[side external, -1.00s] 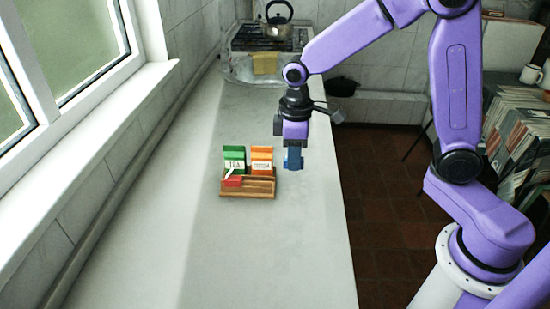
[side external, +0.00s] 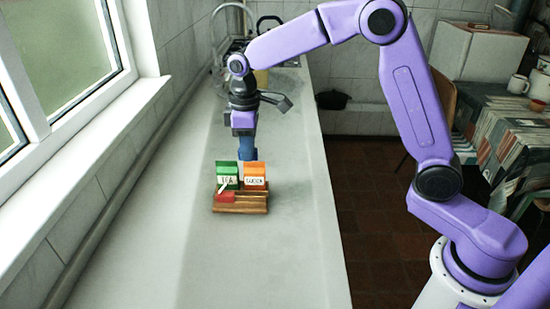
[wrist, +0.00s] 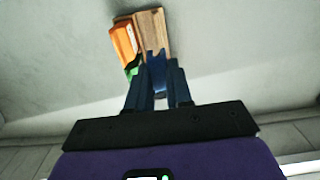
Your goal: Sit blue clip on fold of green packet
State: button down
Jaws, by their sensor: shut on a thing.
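My gripper (side external: 247,155) is just behind the packets in the side view, fingers pointing down. In the wrist view my gripper (wrist: 158,75) is shut on the blue clip (wrist: 157,68), which sits between the two fingertips. The green packet (side external: 227,170), labelled TEA, stands upright at the left of a wooden rack (side external: 240,209). In the wrist view only a small piece of the green packet (wrist: 132,71) shows beside the left finger. The clip is apart from the fold as far as I can tell; the side view does not show the clip clearly.
An orange packet (side external: 254,171) stands right of the green one; it also shows in the wrist view (wrist: 123,40). A red piece (side external: 225,197) lies at the rack's front left. The counter around is clear; a window sill runs along the left.

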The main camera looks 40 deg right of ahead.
send_over(226, 162)
jog(key=shift+f, duration=2.7)
jog(key=shift+d+f, duration=0.1)
jog(key=shift+f, duration=1.15)
jog(key=c, duration=0.9)
grip_release()
jog(key=shift+c, duration=0.2)
notch_tip(226, 162, up, 17)
jog(key=shift+r, duration=0.2)
